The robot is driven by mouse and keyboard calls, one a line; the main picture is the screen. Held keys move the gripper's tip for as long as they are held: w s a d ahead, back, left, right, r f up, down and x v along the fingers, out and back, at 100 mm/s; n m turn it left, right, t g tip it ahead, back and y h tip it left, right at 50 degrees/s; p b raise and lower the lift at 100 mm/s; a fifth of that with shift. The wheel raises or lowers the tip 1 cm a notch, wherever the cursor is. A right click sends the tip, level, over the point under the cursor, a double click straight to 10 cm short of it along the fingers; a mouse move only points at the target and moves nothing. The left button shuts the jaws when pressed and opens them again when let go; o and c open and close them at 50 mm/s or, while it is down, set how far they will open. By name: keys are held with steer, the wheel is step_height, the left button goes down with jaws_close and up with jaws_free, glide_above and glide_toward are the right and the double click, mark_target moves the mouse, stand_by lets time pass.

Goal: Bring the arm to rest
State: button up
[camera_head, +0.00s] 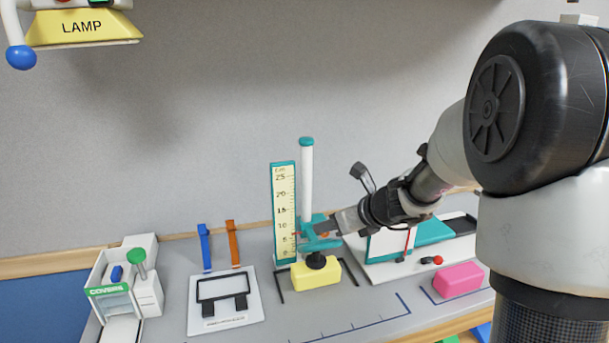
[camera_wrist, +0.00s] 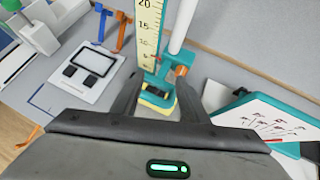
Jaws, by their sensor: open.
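My arm reaches in from the right in the head view, and my gripper (camera_head: 328,226) is at the teal slider (camera_head: 318,240) of the height gauge. In the wrist view my gripper (camera_wrist: 160,84) is open, its two dark fingers apart. The teal slider (camera_wrist: 165,78) appears between and beyond the fingertips; I cannot tell whether they touch it. The gauge has a cream scale (camera_head: 285,205) and a white post (camera_head: 306,180) with a teal cap. A yellow block (camera_head: 317,275) with a black knob sits below the slider, partly hidden by the fingers in the wrist view.
A teal and white board (camera_head: 415,236) lies under my forearm, with a pink block (camera_head: 458,280) in front. Left are a white panel with a black frame (camera_head: 224,299), blue and orange straps, and a COVERS box (camera_head: 115,290). A yellow LAMP sign (camera_head: 82,27) hangs at upper left.

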steer(key=s+a+r+n+g+p, duration=0.1)
steer(key=s+a+r+n, duration=0.2)
steer(key=s+r+n, duration=0.35)
steer(key=s+a+r+n+g+p, duration=0.1)
steer(key=s+a+r+n, duration=0.2)
steer(key=s+n, duration=0.6)
steer(key=s+d+r+n+h, duration=0.1)
steer(key=s+d+n+h, duration=0.1)
steer(key=s+d+n, duration=0.2)
steer(key=s+d+r+n+g+h+p, duration=0.1)
steer(key=s+d+n+h, duration=0.2)
steer(key=s+n, duration=0.7)
steer(key=s+d, duration=0.1)
steer(key=s, duration=0.1)
steer(key=shift+s+d, duration=0.2)
steer(key=shift+s, duration=0.1)
